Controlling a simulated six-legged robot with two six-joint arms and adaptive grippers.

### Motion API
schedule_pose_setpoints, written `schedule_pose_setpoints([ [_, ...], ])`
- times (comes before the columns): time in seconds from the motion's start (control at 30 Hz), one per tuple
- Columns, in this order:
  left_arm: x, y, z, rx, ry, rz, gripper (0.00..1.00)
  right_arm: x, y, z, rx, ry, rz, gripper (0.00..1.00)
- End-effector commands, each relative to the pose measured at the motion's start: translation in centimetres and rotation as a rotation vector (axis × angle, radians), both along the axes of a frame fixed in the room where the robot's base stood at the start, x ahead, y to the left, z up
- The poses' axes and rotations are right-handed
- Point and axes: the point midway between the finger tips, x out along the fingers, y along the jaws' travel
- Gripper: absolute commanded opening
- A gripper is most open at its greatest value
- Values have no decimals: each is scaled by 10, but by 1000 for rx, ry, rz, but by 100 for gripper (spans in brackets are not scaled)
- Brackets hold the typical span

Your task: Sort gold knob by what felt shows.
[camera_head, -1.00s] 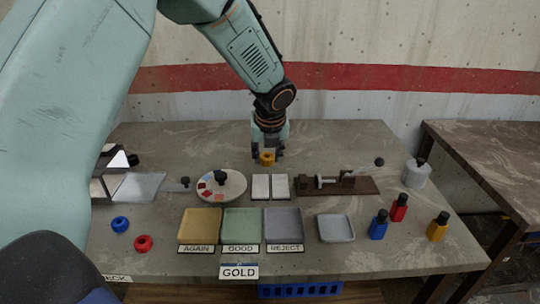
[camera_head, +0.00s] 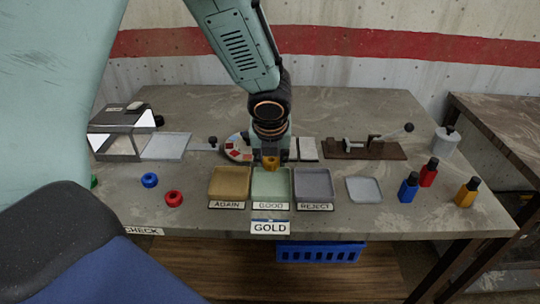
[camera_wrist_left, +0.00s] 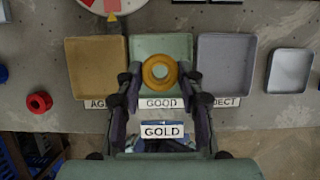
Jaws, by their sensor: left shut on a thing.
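My left gripper (camera_head: 270,158) is shut on the gold knob (camera_head: 270,164). It holds the knob over the back part of the green GOOD tray (camera_head: 270,188). In the left wrist view the ring-shaped gold knob (camera_wrist_left: 159,71) sits between the fingertips, with the green tray (camera_wrist_left: 160,44) below it. I cannot tell the exact height above the tray. The AGAIN tray (camera_head: 230,184) is yellow and the REJECT tray (camera_head: 314,184) is grey; both look empty. A white pad (camera_head: 307,149), perhaps the felt, lies behind the trays, partly hidden by my gripper. I see no clear mark on it.
A GOLD sign (camera_head: 270,227) stands in front. A round dial (camera_head: 238,150) and a clamp fixture (camera_head: 365,149) stand behind. A small grey tray (camera_head: 364,189) and bottles (camera_head: 409,188) stand right.

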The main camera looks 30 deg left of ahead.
Motion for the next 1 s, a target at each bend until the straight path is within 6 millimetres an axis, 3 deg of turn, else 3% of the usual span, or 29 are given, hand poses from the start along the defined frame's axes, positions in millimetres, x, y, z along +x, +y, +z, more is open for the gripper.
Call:
schedule_pose_setpoints([
  [0.6, -4, 2, -52, 1, 1, -1, 0, 0, 0, -49, 0, 1, 0, 40],
  [1.0, -3, 1, -59, 0, 0, 0, 0, 0, 0, -56, 0, 1, 0, 40],
])
